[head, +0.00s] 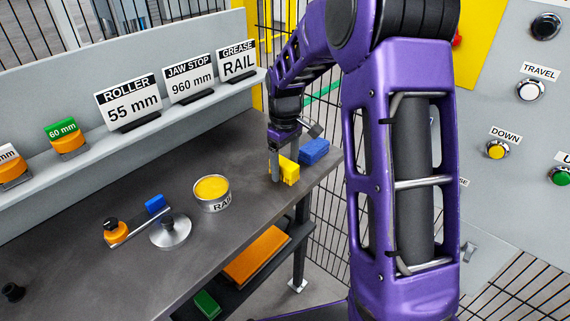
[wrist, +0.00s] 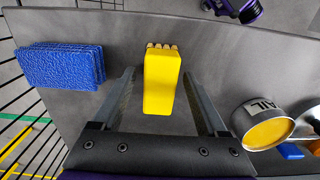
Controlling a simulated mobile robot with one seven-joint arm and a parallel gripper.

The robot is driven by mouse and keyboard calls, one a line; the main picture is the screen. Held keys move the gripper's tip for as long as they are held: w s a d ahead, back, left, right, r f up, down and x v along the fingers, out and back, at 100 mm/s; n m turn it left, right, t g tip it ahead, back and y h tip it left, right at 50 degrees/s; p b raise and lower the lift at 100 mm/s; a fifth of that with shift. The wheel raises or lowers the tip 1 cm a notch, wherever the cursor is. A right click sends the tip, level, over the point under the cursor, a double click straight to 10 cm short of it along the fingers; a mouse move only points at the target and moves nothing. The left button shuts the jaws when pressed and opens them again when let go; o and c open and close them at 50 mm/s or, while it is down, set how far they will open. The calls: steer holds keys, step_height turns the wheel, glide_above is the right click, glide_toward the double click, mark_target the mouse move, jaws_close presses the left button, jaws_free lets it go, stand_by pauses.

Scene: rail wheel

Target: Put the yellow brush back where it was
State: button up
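The yellow brush (head: 290,171) sits at the right end of the dark grey bench. In the wrist view the yellow block of the brush (wrist: 162,82) shows pale bristles at its far end. My gripper (head: 277,163) is lowered at the brush. In the wrist view my gripper (wrist: 159,76) is open, with one finger on each side of the brush and a visible gap on both sides. The brush appears to rest on the bench, though its underside is hidden.
A blue sponge block (head: 314,151) lies beside the brush, also visible in the wrist view (wrist: 61,66). An open grease tin (head: 212,193) stands left of the brush. A handled tool with a round metal disc (head: 170,232) lies nearer. A signed shelf (head: 130,128) runs behind.

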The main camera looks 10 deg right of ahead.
mark_target(285, 162)
step_height(285, 162, up, 12)
steer(key=p, duration=0.1)
steer(key=shift+r, duration=0.15)
stand_by(0.5)
steer(key=shift+w, duration=0.1)
